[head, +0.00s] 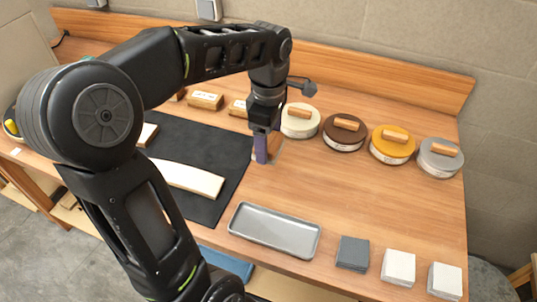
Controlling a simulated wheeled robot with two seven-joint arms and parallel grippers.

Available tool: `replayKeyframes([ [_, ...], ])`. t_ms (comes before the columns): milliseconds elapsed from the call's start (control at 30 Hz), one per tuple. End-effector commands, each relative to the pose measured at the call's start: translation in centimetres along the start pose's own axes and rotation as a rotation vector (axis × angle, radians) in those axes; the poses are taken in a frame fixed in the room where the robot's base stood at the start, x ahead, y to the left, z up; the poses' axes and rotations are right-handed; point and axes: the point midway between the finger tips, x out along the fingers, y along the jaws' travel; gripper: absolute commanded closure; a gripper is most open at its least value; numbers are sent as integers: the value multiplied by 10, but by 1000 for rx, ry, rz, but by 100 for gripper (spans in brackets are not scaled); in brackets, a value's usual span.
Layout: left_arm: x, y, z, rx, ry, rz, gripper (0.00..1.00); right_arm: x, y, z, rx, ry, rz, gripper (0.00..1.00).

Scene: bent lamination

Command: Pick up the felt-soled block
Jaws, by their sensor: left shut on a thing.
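My left gripper (262,148) points down over the table, just right of the dark mat. My right gripper is not in view.
A black mat (215,135) holds a pale curved strip (187,179). Several round lidded tins, including a yellow one (392,147), stand at the back right. A grey metal tray (274,231) and square stacks (352,253) line the front. The table's right middle is clear.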

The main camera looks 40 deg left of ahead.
Motion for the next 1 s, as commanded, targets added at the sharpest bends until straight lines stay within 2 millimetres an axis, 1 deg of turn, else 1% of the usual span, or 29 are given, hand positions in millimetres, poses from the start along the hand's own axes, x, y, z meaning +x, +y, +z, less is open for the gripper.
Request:
replayKeyframes([
  [100, -10, 0, 0, 0, -1, 0, 69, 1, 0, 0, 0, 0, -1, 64],
  [167, -12, 0, 0, 0, -1, -1, 69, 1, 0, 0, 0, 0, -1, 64],
  [700, -12, 0, 0, 0, 0, -1, 69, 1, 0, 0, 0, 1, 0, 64],
  [733, -12, 0, 0, 0, 0, -1, 31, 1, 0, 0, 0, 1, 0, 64],
  [1000, -12, 0, 0, 0, 0, -1, 53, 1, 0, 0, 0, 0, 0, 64],
])
